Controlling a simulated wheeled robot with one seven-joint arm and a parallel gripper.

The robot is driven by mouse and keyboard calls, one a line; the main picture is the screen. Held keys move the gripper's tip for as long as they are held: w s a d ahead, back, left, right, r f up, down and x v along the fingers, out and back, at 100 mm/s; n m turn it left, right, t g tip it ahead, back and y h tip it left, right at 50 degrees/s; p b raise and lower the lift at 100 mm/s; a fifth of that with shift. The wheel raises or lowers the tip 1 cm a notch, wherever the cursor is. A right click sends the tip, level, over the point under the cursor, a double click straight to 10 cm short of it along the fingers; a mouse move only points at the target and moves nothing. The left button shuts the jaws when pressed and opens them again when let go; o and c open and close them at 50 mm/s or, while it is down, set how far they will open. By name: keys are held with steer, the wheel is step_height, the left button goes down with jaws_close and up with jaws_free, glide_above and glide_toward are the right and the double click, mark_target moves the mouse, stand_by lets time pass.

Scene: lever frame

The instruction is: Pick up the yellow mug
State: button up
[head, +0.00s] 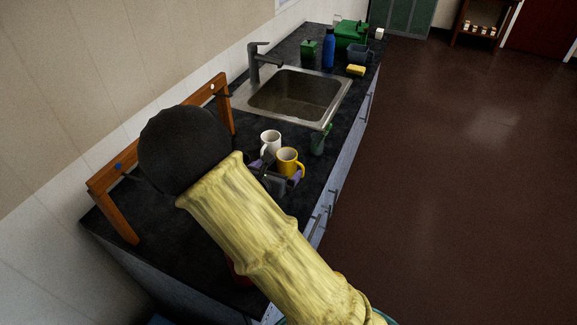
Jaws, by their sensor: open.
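The yellow mug (289,162) stands upright on the dark counter, with a pale inside. My gripper (280,179) is at the near side of the yellow mug, and its jaws are open. Purple-tipped parts of it show on either side of the mug's lower part. Whether the jaws touch the mug cannot be told. My yellow arm covers much of the counter in front and hides most of the gripper. A white mug (270,142) stands close behind and to the left of the yellow mug.
A green glass (319,139) stands right of the mugs near the counter edge. A sink (296,95) lies beyond them. A wooden frame (218,92) stands along the wall at left. A blue bottle (328,48), green containers and a yellow sponge (356,70) are farther back.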

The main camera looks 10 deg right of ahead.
mark_target(294, 154)
steer(key=b+x, duration=0.2)
steer(key=x, duration=0.3)
steer(key=shift+d+f, duration=0.1)
steer(key=shift+f, duration=0.05)
steer(key=shift+w+d, duration=0.25)
steer(key=shift+w, duration=0.1)
steer(key=b+x, duration=0.1)
steer(key=x, duration=0.5)
steer(key=shift+f+b, duration=0.1)
steer(key=shift+b, duration=0.25)
steer(key=shift+c, duration=0.4)
